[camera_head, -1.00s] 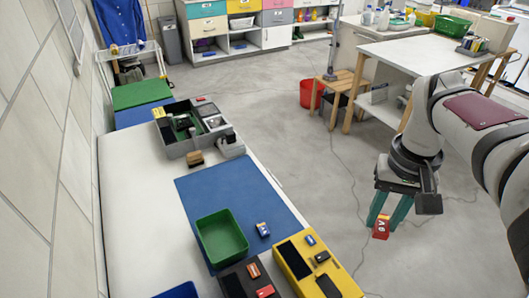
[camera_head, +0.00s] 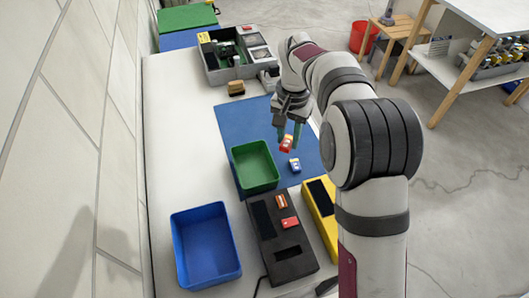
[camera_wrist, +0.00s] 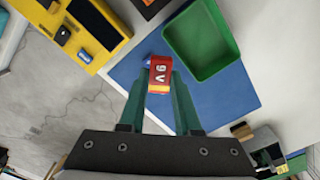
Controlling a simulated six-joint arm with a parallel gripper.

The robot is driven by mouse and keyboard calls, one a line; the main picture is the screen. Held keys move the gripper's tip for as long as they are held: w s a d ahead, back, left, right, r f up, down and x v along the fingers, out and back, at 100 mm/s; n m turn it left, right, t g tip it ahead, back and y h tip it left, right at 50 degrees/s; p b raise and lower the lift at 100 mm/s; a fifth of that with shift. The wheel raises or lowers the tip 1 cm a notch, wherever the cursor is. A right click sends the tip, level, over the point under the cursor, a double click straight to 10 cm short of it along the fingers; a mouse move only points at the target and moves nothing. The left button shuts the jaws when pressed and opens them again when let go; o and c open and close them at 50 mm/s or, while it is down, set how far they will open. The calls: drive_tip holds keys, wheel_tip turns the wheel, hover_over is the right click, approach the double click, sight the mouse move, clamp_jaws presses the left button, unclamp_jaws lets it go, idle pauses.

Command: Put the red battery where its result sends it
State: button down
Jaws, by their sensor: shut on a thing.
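My gripper (camera_head: 288,131) is shut on the red battery (camera_head: 286,144) and holds it above the blue mat (camera_head: 233,124). In the wrist view the red battery (camera_wrist: 160,74) sits between the green fingertips (camera_wrist: 160,92), with "9V" and a yellow band showing. The green bin (camera_head: 256,165) is empty, to the lower left of my gripper. The empty blue bin (camera_head: 205,247) stands further left and nearer. A black device (camera_head: 287,250) and a yellow device (camera_head: 321,203) stand near the green bin. No result is readable.
A blue battery (camera_head: 295,165) lies on the mat just below the held one. Small orange and red pieces lie on the black device. A grey divided tray (camera_head: 213,70) and a brown block (camera_head: 236,88) stand at the back. The white table's left side is clear.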

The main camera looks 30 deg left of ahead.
hover_over(260, 173)
wheel_tip(260, 173, down, 4)
wheel_tip(260, 173, down, 5)
drive_tip(key=shift+s+r, duration=0.1)
drive_tip(key=shift+r, duration=0.1)
drive_tip(key=shift+f, duration=0.75)
drive_tip(key=c, duration=0.5)
unclamp_jaws()
wheel_tip(260, 173, up, 16)
drive_tip(key=shift+f, duration=0.1)
